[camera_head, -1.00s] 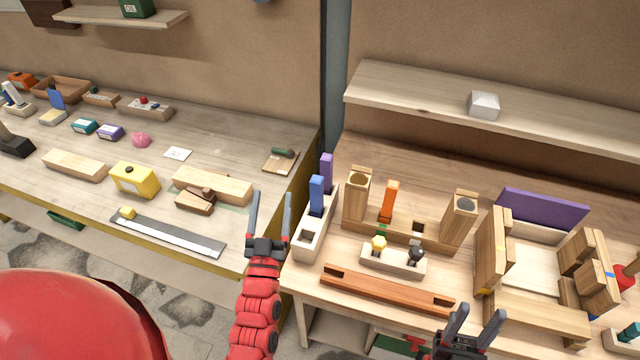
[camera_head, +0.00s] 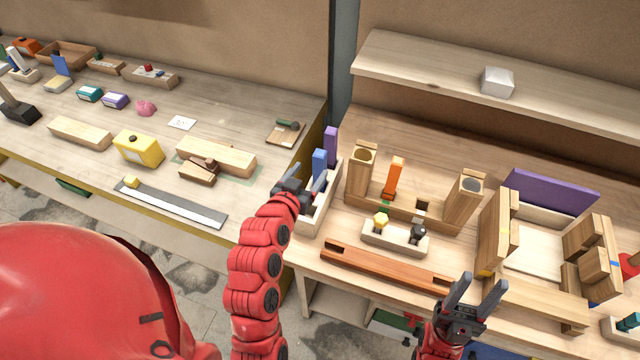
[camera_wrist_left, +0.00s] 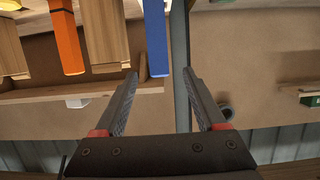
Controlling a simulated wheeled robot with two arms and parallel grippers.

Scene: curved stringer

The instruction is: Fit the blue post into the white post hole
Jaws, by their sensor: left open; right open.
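The blue post (camera_head: 319,163) stands upright in the long pale white block (camera_head: 326,205) on the right-hand bench, in front of a purple post (camera_head: 331,145). In the left wrist view the blue post (camera_wrist_left: 155,38) shows between the lines of the open fingers, just beyond their tips. My left gripper (camera_head: 310,178) is open and empty, beside the blue post at its near left. My right gripper (camera_head: 476,292) is open and empty over the bench's front edge.
An orange post (camera_head: 394,178) stands in a wooden frame (camera_head: 440,237) to the right. A small block with yellow and black knobs (camera_head: 393,238) and a reddish slotted bar (camera_head: 385,266) lie in front. A shelf (camera_head: 430,80) runs along the back wall.

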